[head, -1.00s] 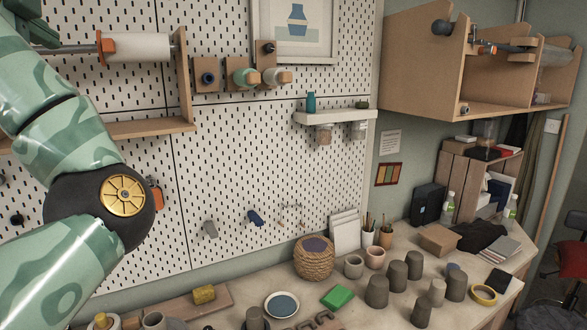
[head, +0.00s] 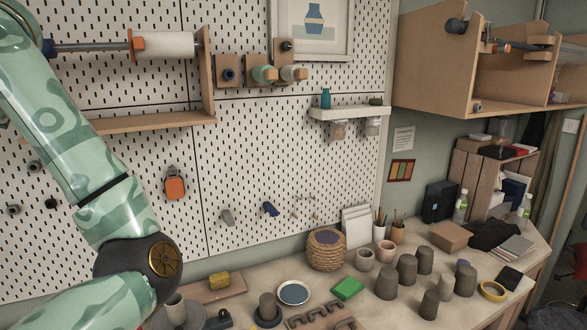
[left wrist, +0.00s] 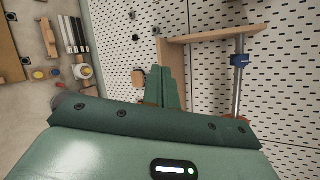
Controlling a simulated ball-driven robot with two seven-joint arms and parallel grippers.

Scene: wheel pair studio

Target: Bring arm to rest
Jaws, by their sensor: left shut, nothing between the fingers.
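My left arm (head: 60,130) comes in from the left in the head view, pale green with a dark elbow joint (head: 140,268). It bends in front of the pegboard, and its gripper lies outside that view. In the left wrist view my left gripper (left wrist: 166,84) has its green fingers together with nothing between them. The fingers show in front of the pegboard (left wrist: 205,80) and next to a wooden shelf (left wrist: 215,32); I cannot tell the gap. My right gripper is in neither view.
The workbench (head: 375,315) holds several grey clay cups, a woven basket (head: 326,250), a green block (head: 347,288) and a blue-filled dish (head: 293,293). A wooden wall shelf (head: 150,123) stands out behind my left arm. An orange-and-grey tool (head: 175,184) hangs on the pegboard.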

